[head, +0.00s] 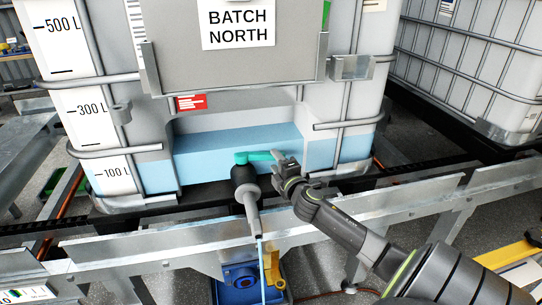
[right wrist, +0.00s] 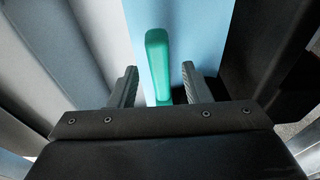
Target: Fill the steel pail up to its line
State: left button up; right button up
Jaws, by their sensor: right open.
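A teal valve handle (head: 258,156) lies sideways on the black valve (head: 243,176) at the foot of the tank marked BATCH NORTH (head: 150,172). A grey spout (head: 252,214) slopes down from the valve. A thin light-blue streak (head: 262,258), which looks like running liquid, drops from its end. My right gripper (head: 279,161) is at the handle's right end. In the right wrist view the fingers (right wrist: 160,85) are open, with the teal handle (right wrist: 157,52) between them; I cannot tell whether they touch. I cannot make out the steel pail or its line. My left gripper is not in view.
A steel rail (head: 130,246) runs across in front of the tank. Below the spout are a blue object (head: 238,294) and a yellow part (head: 273,270). The tank's light-blue contents stand a little above its 100 L mark. Another tank (head: 470,70) stands at right.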

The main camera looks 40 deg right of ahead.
aim_at(273, 158)
jog(key=shift+x, duration=2.1)
grip_shut()
